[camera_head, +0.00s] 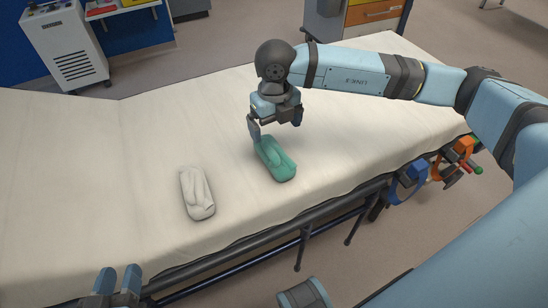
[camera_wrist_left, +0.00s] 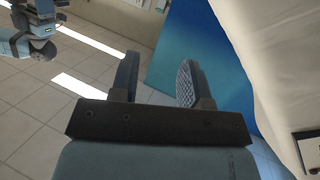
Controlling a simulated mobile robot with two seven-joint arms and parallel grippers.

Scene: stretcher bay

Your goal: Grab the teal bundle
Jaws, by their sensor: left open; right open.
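The teal bundle (camera_head: 279,165) lies on the cream stretcher mattress (camera_head: 120,150), right of the middle in the head view. My right gripper (camera_head: 275,125) is open, with its jaws just over the far end of the bundle. One finger is close to the bundle's left far side; the other is higher, to its right. I cannot tell whether either touches it. My left gripper (camera_head: 118,275) is open and empty at the lower left, in front of the stretcher's near edge. Its two fingers also show apart in the left wrist view (camera_wrist_left: 158,72). The bundle is not in that view.
A white bundle (camera_head: 197,192) lies left of the teal one. A dark rail (camera_head: 260,248) runs along the near edge, with blue (camera_head: 411,178) and orange (camera_head: 453,160) fittings at the right. A white cabinet (camera_head: 66,48) stands at back left. The mattress's left part is clear.

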